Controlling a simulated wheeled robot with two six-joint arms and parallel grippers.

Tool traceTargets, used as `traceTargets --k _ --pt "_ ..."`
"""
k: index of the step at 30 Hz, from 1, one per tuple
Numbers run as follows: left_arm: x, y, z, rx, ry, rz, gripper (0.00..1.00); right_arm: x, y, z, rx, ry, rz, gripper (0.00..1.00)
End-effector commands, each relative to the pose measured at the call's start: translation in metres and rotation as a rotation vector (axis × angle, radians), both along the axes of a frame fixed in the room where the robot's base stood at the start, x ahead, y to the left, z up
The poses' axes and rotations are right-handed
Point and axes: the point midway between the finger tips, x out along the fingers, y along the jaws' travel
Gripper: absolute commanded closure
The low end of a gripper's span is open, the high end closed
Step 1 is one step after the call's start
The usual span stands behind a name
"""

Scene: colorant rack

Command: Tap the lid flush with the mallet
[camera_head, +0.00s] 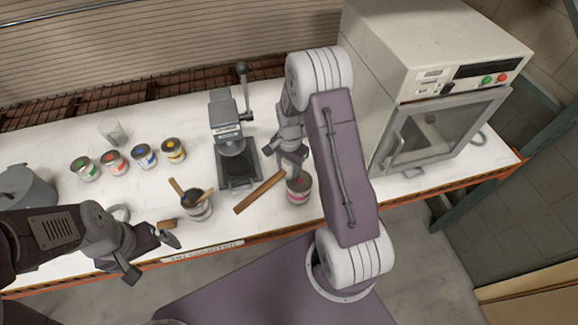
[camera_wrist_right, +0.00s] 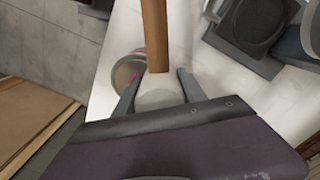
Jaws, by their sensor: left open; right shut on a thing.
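My right gripper (camera_head: 292,158) is shut on the mallet, above the table. The mallet's wooden handle (camera_head: 259,192) slants down to the left. In the right wrist view the handle (camera_wrist_right: 155,35) points away from the gripper (camera_wrist_right: 158,92), with a pale mallet part between the fingers. A can with a pink-red label (camera_head: 299,195) stands upright just below the gripper; it also shows partly behind the mallet in the wrist view (camera_wrist_right: 126,70). Its top is partly covered, so I cannot tell how the lid sits. My left gripper (camera_head: 152,257) is open and empty near the front edge.
Several colorant cans (camera_head: 116,162) and a clear cup (camera_head: 112,131) stand further left. A lever press (camera_head: 234,150) is behind. A cabinet oven (camera_head: 430,100) fills the right. A small wooden-coloured piece (camera_head: 166,223) lies near the left gripper.

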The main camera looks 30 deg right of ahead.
Motion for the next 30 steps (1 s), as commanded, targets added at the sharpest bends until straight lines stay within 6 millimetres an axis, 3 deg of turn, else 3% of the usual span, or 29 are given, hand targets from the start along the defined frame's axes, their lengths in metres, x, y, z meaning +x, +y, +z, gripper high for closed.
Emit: traceTargets --k 7,15,30 --pt "0.0 0.0 0.005 0.0 0.0 0.0 0.0 0.0 0.0 0.005 0.0 -0.001 0.0 1.0" --pt "0.0 0.0 0.045 0.0 0.0 0.0 0.0 0.0 0.0 0.051 0.0 -0.001 0.0 1.0" --pt "0.0 0.0 0.042 0.0 0.0 0.0 0.0 0.0 0.0 0.049 0.0 0.0 0.0 1.0"
